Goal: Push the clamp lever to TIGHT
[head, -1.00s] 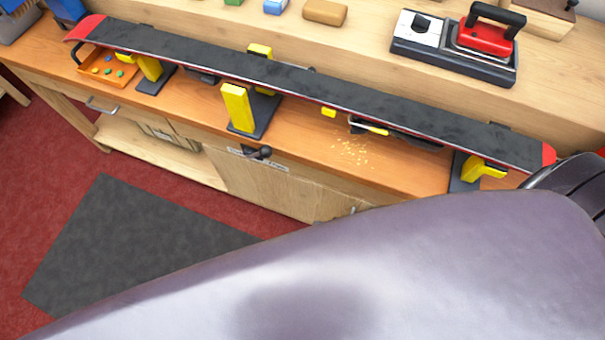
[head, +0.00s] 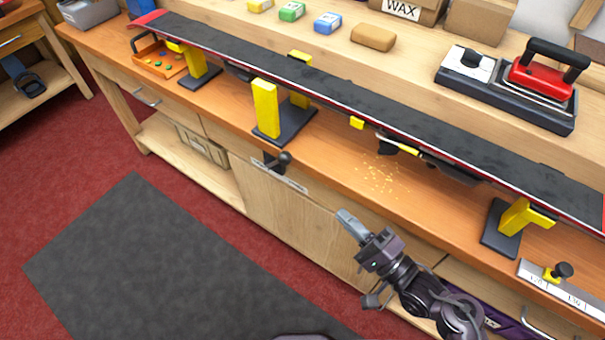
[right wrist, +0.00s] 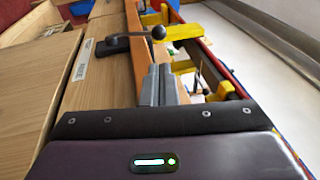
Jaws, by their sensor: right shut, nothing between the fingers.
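The clamp lever (head: 283,161) is a black lever with a round knob on the bench's front edge, above a pale label strip (head: 290,181) whose text is too small to read. In the right wrist view, the lever's black arm and ball knob (right wrist: 158,33) lie ahead of the fingertips, with the strip (right wrist: 82,60) to the left. My right gripper (head: 345,217) is shut and empty, in front of the bench, right of the lever and apart from it. It also shows in the right wrist view (right wrist: 160,75). My left gripper is out of view.
A long dark ski or board (head: 330,105) rests along the bench on yellow-and-black supports (head: 266,110). An orange tray (head: 155,60) is at the far left. A red iron (head: 540,75) stands on the back shelf. The floor mat (head: 150,260) is clear.

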